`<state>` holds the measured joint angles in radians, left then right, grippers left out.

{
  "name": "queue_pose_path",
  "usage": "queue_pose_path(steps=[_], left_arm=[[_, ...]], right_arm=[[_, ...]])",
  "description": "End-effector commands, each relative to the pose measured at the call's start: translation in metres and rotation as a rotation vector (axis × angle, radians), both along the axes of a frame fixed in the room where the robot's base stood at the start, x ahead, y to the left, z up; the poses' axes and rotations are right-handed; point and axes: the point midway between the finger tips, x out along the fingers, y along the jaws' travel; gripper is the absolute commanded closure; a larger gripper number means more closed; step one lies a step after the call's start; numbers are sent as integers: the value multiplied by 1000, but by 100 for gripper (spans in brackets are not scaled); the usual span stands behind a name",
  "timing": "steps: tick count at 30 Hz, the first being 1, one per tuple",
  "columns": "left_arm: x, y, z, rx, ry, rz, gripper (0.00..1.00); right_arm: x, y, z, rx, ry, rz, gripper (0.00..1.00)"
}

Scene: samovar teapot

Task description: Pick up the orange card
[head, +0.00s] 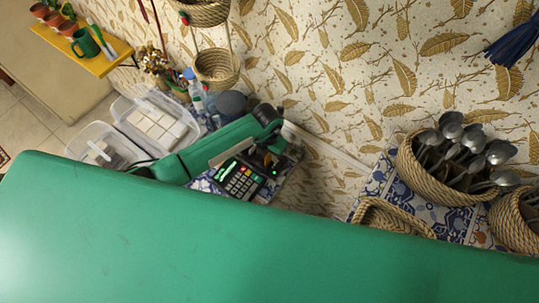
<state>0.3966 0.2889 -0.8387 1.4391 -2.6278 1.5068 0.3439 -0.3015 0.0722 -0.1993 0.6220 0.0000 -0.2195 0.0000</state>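I cannot make out an orange card in the head view. My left gripper (276,153) is at the middle of the picture, at the end of my green arm, just above and right of a dark card terminal (241,180) with a keypad. The gripper looks small and dark against the patterned wall, and I cannot tell whether its fingers are apart or hold anything. My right gripper is not in view. A broad green surface close to the camera hides the whole lower part of the view.
Clear plastic boxes (101,147) stand left of the terminal, with bottles (197,97) behind. At right, a woven basket (440,181) of spoons and a woven tray (392,216) stand on blue-patterned tiles.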

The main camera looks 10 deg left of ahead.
Motion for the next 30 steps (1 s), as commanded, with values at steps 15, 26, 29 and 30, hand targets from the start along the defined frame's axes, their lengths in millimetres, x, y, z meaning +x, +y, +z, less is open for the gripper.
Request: queue_pose_path(steps=[15, 26, 29, 30], left_arm=[[0, 0, -8, 0, -1, 0, 100], [0, 0, -7, 1, -1, 0, 100], [0, 0, -4, 0, -2, 0, 100], [0, 0, -2, 0, -2, -1, 100]], right_arm=[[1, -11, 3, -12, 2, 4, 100], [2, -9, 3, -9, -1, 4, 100], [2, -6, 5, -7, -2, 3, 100], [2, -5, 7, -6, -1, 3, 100]])
